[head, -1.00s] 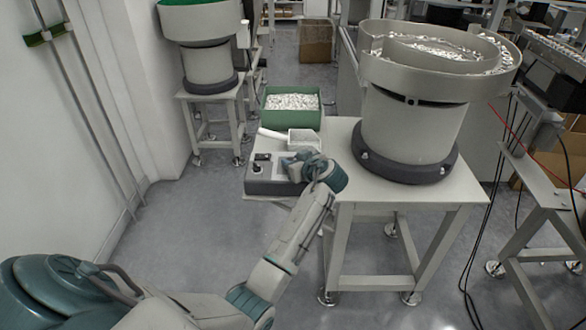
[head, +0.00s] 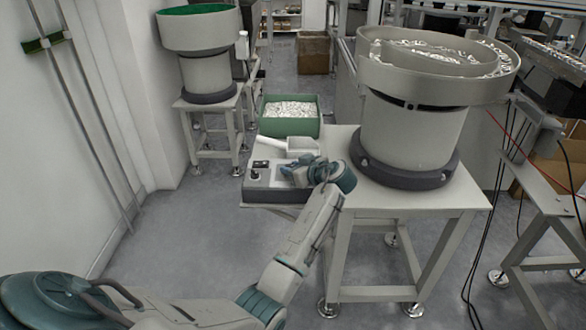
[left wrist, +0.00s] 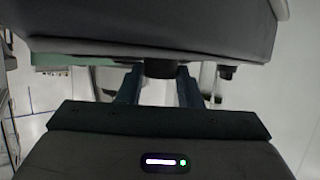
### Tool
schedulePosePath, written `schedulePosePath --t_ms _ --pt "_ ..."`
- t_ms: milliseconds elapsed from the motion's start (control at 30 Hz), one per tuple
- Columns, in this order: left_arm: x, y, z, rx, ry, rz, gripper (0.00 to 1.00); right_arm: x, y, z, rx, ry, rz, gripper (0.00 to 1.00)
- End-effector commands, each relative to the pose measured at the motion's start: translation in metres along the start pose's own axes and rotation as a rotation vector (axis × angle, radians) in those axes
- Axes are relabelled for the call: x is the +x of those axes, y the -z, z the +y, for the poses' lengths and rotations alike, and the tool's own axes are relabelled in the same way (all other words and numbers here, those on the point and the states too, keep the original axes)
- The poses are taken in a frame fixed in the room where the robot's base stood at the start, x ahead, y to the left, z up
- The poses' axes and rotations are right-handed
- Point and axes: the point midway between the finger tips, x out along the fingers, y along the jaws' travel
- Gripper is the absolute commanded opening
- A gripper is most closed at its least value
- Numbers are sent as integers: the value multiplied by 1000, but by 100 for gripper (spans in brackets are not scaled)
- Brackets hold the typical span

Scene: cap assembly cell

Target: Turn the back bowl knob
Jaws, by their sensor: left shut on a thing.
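The control box (head: 275,195) is grey with a pale top and sits on the left end of the near bowl's table. A black knob (head: 254,173) stands at the left of its top. My left gripper (head: 291,172) is over the right part of the box, where the wrist hides what it holds. In the left wrist view, the two blue fingers (left wrist: 160,84) are shut on a dark round knob (left wrist: 160,68). Another small dark knob (left wrist: 226,72) shows to the right, outside the fingers. My right gripper is not in view.
The near feeder bowl (head: 415,110) stands on the table (head: 420,200) right of my wrist. A white scoop (head: 300,145) and a green bin (head: 291,127) of small white parts lie behind the box. The back feeder bowl (head: 208,70) stands farther left. Floor at left is clear.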

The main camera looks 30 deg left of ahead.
Motion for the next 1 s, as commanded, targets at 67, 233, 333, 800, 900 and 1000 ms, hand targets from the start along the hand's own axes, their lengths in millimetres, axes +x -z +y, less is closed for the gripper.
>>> schedulePosePath --t_ms 67,233,333,800,900,1000 --pt "0 2 0 -1 -2 2 40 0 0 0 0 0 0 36" --pt "0 1 0 -1 -1 1 54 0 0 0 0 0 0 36" --pt "0 1 0 0 -1 1 54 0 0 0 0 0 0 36" --pt "-60 -2 1 -3 -4 -3 54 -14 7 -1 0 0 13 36" --pt "-79 -2 1 -2 -4 -2 54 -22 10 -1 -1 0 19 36" --pt "-94 -1 1 -2 -3 -1 54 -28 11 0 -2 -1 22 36"
